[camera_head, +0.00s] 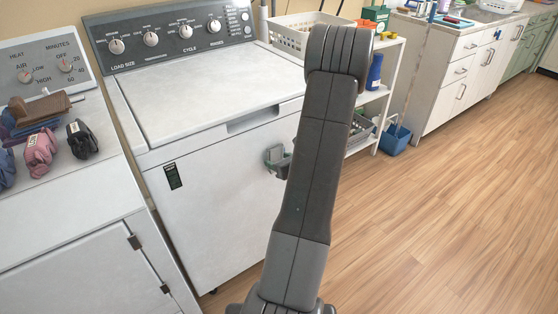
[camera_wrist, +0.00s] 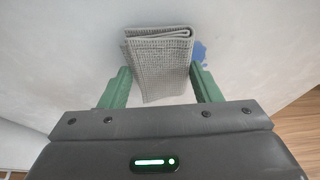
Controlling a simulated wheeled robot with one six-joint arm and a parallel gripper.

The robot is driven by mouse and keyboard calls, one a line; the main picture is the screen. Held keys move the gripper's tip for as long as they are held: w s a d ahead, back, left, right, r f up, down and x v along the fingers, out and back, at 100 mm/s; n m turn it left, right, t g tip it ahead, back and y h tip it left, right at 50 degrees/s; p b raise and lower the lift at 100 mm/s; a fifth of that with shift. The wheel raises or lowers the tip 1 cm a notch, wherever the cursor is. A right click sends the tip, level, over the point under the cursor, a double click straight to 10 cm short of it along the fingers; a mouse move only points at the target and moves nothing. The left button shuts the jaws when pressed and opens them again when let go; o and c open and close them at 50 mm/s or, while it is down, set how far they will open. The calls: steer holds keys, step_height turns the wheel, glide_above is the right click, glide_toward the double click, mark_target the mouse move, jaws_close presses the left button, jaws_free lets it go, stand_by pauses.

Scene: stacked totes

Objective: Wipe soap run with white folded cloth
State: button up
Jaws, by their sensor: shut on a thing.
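My gripper (camera_wrist: 161,78) has green fingers, shut on the sides of the folded cloth (camera_wrist: 162,64). The cloth looks light grey-white with a waffle texture, its folded edge facing the white panel of the washer. A blue soap run (camera_wrist: 200,52) shows on the panel just right of the cloth's far end; part of it may be hidden behind the cloth. In the head view, my gripper (camera_head: 276,157) is at the washer's front (camera_head: 215,205), mostly hidden by my arm. The soap run cannot be seen there. Whether the cloth touches the panel is unclear.
The dryer (camera_head: 50,200) on the left carries several rolled dark and pink items. Right of the washer stands a white shelf cart (camera_head: 370,97) with a basket and bottles, and a blue bucket (camera_head: 396,138). The wooden floor (camera_head: 440,220) at the right is clear.

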steer(key=shift+s+d+b, duration=0.3)
steer(key=shift+s+d, duration=0.55)
steer(key=shift+s, duration=0.25)
steer(key=shift+s+d+b, duration=0.25)
steer(key=shift+s+d, duration=0.55)
steer(key=shift+s, duration=0.3)
steer(key=shift+s+d+b, duration=0.2)
steer(key=shift+s+d, duration=0.25)
steer(key=shift+s, duration=0.15)
steer(key=shift+s+d+b, duration=0.15)
steer(key=shift+s+d, duration=0.25)
steer(key=shift+s, duration=0.2)
steer(key=shift+w, duration=0.1)
steer(key=w+a, duration=0.4)
steer(key=w, duration=0.1)
steer(key=shift+w, duration=0.2)
steer(key=shift+w+a+b, duration=0.3)
steer(key=shift+w+a, duration=0.3)
steer(key=shift+w, duration=0.25)
steer(key=shift+d+r, duration=0.1)
